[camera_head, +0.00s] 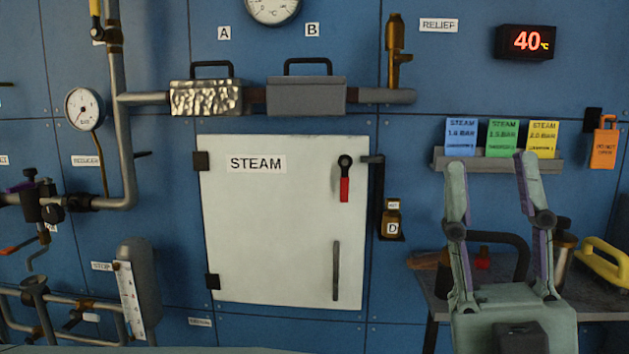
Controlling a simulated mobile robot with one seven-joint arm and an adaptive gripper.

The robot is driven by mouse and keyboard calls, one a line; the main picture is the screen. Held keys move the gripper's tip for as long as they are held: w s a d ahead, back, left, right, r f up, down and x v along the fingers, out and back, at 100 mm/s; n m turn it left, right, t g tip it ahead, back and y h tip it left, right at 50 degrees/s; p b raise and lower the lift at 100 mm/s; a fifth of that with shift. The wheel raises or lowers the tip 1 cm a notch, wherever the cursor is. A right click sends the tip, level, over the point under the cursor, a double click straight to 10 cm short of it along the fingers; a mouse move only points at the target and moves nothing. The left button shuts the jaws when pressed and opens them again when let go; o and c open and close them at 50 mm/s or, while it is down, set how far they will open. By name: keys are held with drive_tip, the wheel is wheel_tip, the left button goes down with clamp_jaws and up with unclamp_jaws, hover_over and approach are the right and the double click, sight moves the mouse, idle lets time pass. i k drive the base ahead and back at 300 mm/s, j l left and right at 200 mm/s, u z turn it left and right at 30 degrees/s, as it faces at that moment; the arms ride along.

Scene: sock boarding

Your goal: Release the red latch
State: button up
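The red latch (344,189) hangs straight down from a black pivot at the upper right of the white steam door (270,220). The door is shut against the blue wall, with its hinges on the left and a long grey handle (336,270) below the latch. My gripper (494,168) is raised at the right of the view, with its fingers pointing up and spread apart. It is open and empty. It stands well to the right of the latch and touches nothing that I can see.
Pipes and a gauge (84,109) line the left wall. A brown bottle (391,218) sits on a bracket between door and gripper. A card shelf (440,160) and a side table (440,300) with a yellow-handled object (604,262) are at right. The door front is clear.

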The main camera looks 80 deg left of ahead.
sight(345, 161)
drive_tip(key=u, duration=2.3)
drive_tip(key=l+u, duration=0.35)
drive_tip(key=l, duration=0.6)
drive_tip(key=k, duration=0.1)
